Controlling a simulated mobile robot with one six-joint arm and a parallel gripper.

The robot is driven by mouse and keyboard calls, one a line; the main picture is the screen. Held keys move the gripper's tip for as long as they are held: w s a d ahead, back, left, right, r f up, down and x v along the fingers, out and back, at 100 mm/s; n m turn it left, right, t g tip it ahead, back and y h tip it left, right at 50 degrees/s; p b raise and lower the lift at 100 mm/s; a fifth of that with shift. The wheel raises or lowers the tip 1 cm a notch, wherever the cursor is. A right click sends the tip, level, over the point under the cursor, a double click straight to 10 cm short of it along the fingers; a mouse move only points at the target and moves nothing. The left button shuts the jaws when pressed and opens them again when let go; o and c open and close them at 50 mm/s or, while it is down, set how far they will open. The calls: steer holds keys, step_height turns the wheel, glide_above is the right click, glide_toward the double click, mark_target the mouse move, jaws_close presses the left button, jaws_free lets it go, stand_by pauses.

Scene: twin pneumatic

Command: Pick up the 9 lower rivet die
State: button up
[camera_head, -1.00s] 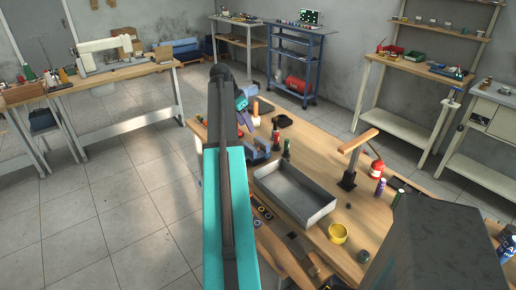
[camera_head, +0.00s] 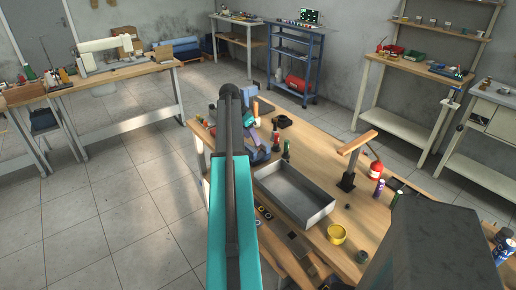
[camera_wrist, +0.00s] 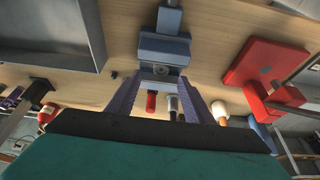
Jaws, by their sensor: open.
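I cannot surely pick out the 9 lower rivet die. A small dark piece (camera_head: 348,206) stands on the workbench right of the grey tray, too small to identify; a small dark piece also shows beside the tray in the wrist view (camera_wrist: 113,74). My gripper (camera_wrist: 160,84) is open, its two purple fingers apart. A blue vise-like block (camera_wrist: 165,48) lies beyond the fingertips. A red-capped and a dark-handled piece show between the fingers; I see nothing clearly gripped. In the head view my arm partly hides the gripper.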

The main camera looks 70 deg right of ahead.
mark_target(257, 148)
steer(key=shift+s+d+f, duration=0.15)
steer(key=shift+f, duration=0.3)
steer(key=shift+p+x, duration=1.2)
steer(key=shift+x, duration=1.35)
jaws_close()
step_height(257, 148, up, 10)
steer(key=p, duration=0.3)
steer(key=shift+p, duration=0.3)
